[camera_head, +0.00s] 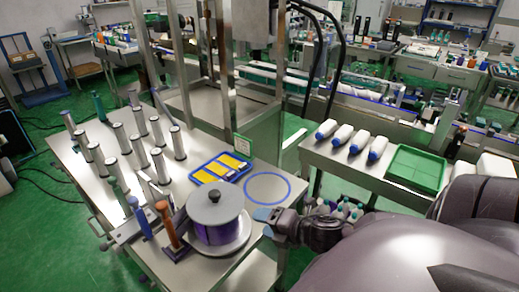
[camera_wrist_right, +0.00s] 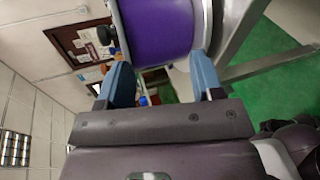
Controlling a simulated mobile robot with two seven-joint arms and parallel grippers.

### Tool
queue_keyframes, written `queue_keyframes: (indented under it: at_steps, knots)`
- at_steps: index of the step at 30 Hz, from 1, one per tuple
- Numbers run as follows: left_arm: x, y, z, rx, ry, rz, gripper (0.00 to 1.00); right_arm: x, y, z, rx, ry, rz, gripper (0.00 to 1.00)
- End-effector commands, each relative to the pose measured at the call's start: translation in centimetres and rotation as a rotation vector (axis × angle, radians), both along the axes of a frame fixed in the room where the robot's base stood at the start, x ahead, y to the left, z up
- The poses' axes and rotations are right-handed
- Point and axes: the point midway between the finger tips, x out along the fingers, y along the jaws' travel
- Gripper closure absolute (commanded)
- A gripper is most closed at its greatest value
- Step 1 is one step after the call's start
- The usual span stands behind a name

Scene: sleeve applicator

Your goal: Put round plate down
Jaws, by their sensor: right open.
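A grey round plate (camera_head: 228,205) with a black knob (camera_head: 214,196) lies on top of a purple roll (camera_head: 218,233) at the table's front right corner. The roll stands upright on a wider pale round base (camera_head: 243,240). My right gripper (camera_head: 265,226) is just right of the roll, with its blue fingers apart and nothing seen between them. In the right wrist view the purple roll (camera_wrist_right: 157,25) is ahead of the open right gripper (camera_wrist_right: 162,80). I cannot tell if the fingers touch anything. My left gripper is not in view.
The metal table (camera_head: 140,215) carries several upright metal cylinders to the left and a blue tray with yellow cards (camera_head: 221,168). A blue ring (camera_head: 268,203) marks an empty spot behind my right gripper. A side bench holds white bottles (camera_head: 342,136) and a green tray (camera_head: 415,169).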

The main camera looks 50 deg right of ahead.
Motion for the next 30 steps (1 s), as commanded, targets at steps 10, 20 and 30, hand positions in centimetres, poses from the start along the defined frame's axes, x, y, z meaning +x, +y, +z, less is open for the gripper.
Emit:
queue_keyframes:
  at_steps: [10, 20, 30]
  knots:
    - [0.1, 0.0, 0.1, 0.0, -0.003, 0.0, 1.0, -3.6, 3.8, -7.8, 0.783, 0.177, -0.469, 0.39]
    - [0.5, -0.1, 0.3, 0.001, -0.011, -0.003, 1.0, -6.2, 8.7, -12.7, 1.381, 0.276, -0.829, 0.39]
    - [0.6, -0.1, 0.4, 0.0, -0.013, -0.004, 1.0, -6.7, 9.8, -13.5, 1.496, 0.292, -0.898, 0.39]
